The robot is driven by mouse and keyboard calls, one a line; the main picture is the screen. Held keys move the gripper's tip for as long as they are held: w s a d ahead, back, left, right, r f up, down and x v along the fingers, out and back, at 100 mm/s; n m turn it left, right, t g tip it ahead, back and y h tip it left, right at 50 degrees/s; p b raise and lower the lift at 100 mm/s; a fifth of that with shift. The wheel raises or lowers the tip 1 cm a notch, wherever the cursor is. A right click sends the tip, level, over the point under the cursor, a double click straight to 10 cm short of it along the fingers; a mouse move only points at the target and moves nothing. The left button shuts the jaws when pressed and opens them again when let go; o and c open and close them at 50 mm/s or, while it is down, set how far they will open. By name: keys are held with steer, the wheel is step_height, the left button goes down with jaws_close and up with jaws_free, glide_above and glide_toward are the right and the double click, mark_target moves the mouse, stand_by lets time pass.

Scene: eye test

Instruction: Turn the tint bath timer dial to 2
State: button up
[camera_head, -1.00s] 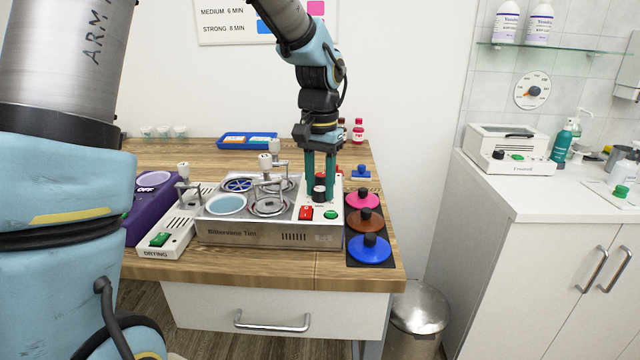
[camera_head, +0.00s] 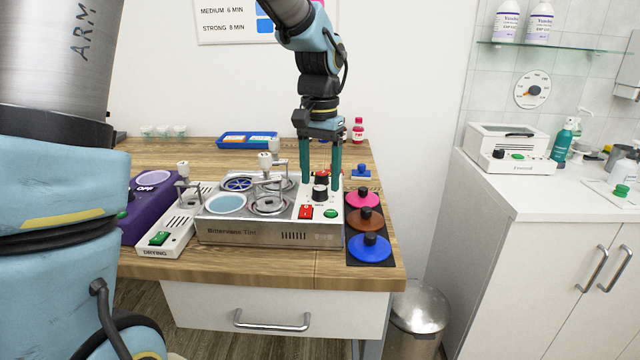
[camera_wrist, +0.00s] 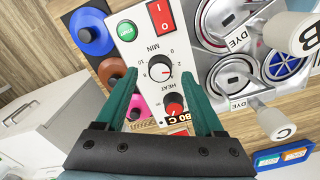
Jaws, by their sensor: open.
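The tint bath (camera_head: 270,230) is a metal box with a white control panel on its right. Its timer dial (camera_head: 320,194) is a black knob with a pale top. In the wrist view the timer dial (camera_wrist: 159,72) is marked MIN, and a red mark on it points toward the numbers' side; the exact number is too small to be sure of. My gripper (camera_head: 321,184) is open and points down over the panel, its two green fingers wide apart. In the wrist view my gripper (camera_wrist: 166,78) has the dial between its fingertips, with clear gaps on both sides.
The red-topped heat knob (camera_wrist: 174,104) sits close behind the timer dial. A red switch (camera_head: 305,212) and a green button (camera_head: 331,213) are in front. Metal holders with white knobs (camera_head: 265,160) stand left. Pink, brown and blue lids (camera_head: 369,249) lie right.

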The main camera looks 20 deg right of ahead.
mark_target(320, 187)
step_height(320, 187, up, 9)
steer(key=shift+f+b, duration=0.15)
steer(key=shift+b, duration=0.2)
